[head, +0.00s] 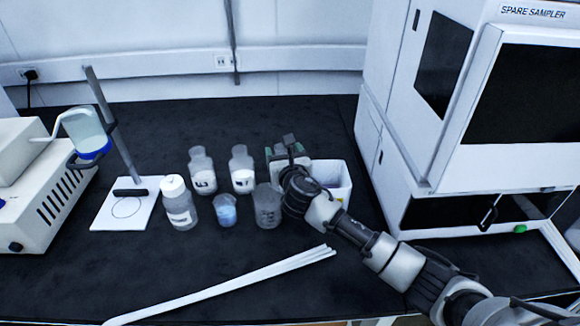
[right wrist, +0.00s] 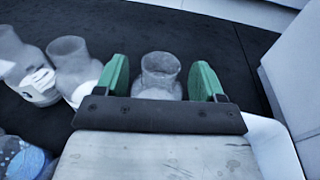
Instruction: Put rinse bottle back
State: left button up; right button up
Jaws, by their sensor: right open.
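My right gripper (head: 288,152) is at the back right of the glassware, beside a white bin. In the right wrist view its green fingers are open, with a clear, open-necked bottle (right wrist: 160,75) standing between them; gaps show on both sides. The gripper hides this bottle in the head view. A white-capped bottle (head: 179,205) stands at the front left of the group, its label too small to read. Two clear labelled bottles, one on the left (head: 202,172) and one on the right (head: 242,170), stand behind. I cannot tell which is the rinse bottle. My left gripper is not in view.
A small beaker with blue liquid (head: 226,212) and a grey beaker (head: 267,208) stand in front. The white bin (head: 338,190) is close on the right. A ring stand base (head: 112,214) is at left, the sampler (head: 400,190) at right. White strips (head: 230,284) lie in front.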

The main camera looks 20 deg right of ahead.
jog(key=s, duration=1)
jog(key=shift+a+r+p, duration=0.3)
jog(key=shift+a+r, duration=0.05)
jog(key=shift+a, duration=0.05)
